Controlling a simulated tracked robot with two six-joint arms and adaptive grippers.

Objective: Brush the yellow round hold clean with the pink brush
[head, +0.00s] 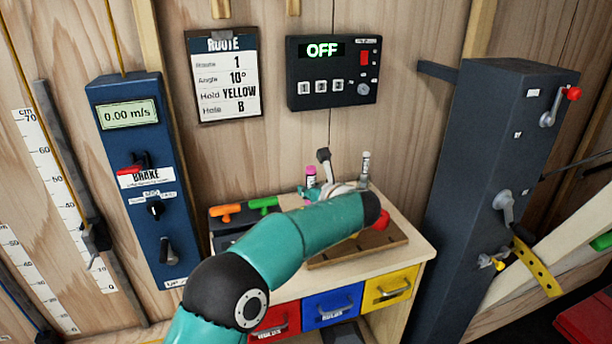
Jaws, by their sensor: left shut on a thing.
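My left arm reaches across the bench, and its forearm covers much of the bench top. My left gripper (338,188) is small and mostly hidden behind the forearm. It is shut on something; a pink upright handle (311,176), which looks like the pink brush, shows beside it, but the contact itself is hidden. A brown wooden board (375,246) lies on the bench, partly behind the arm. A red rounded hold (383,218) shows on it. I cannot see the yellow round hold; the arm may cover it. My right gripper is not in view.
The bench has red, blue and yellow drawers (391,288). Orange and green handled items (226,210) lie at its left. A white-topped upright item (365,167) stands at the back. A blue brake panel (139,180) is left, a dark post (490,165) right.

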